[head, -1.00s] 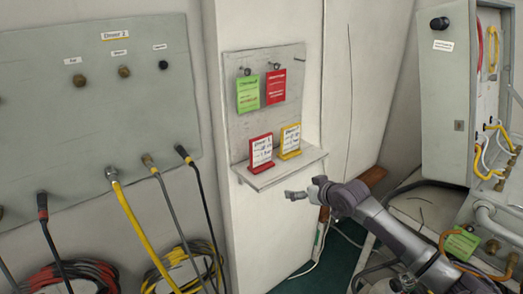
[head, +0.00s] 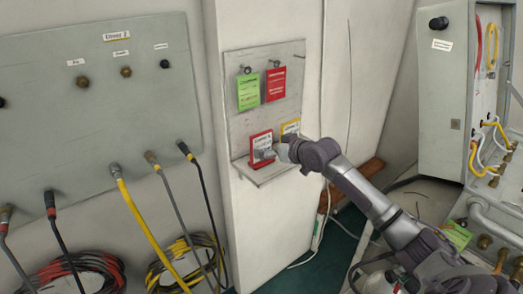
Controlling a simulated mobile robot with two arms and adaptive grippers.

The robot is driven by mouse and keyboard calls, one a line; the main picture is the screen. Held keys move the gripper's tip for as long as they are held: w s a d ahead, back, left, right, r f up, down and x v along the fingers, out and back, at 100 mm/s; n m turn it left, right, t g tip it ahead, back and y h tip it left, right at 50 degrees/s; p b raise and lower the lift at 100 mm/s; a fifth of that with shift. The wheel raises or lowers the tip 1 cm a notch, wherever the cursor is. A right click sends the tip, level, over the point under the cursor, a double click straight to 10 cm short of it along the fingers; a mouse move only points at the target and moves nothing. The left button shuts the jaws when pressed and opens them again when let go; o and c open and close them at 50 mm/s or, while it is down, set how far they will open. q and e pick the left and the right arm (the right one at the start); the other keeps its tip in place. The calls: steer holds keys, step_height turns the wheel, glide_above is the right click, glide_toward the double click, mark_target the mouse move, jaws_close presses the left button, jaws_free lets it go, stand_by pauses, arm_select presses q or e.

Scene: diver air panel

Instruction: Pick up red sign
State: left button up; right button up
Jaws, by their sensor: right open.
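A small upright sign with a red frame (head: 261,141) and a white face stands on the little shelf (head: 262,175). My right gripper (head: 264,154) is open at its lower right part and overlaps it in the head view. I cannot tell whether the fingers touch it or sit around it. The sign's lower right and its base are partly hidden by the gripper. A flat red tag (head: 275,85) also hangs from a hook on the board above, beside a green tag (head: 249,91). My left gripper is not in view.
A grey panel (head: 150,100) with fittings and hoses is at the left. An open cabinet (head: 447,95) stands at the right.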

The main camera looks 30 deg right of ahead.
mark_target(263, 145)
steer(key=p+x, duration=0.1)
steer(key=x, duration=0.4)
steer(key=shift+a+r, duration=0.2)
steer(key=shift+s, duration=0.1)
steer(key=shift+c, duration=1)
steer(key=c, duration=0.7)
steer(key=shift+c, duration=0.2)
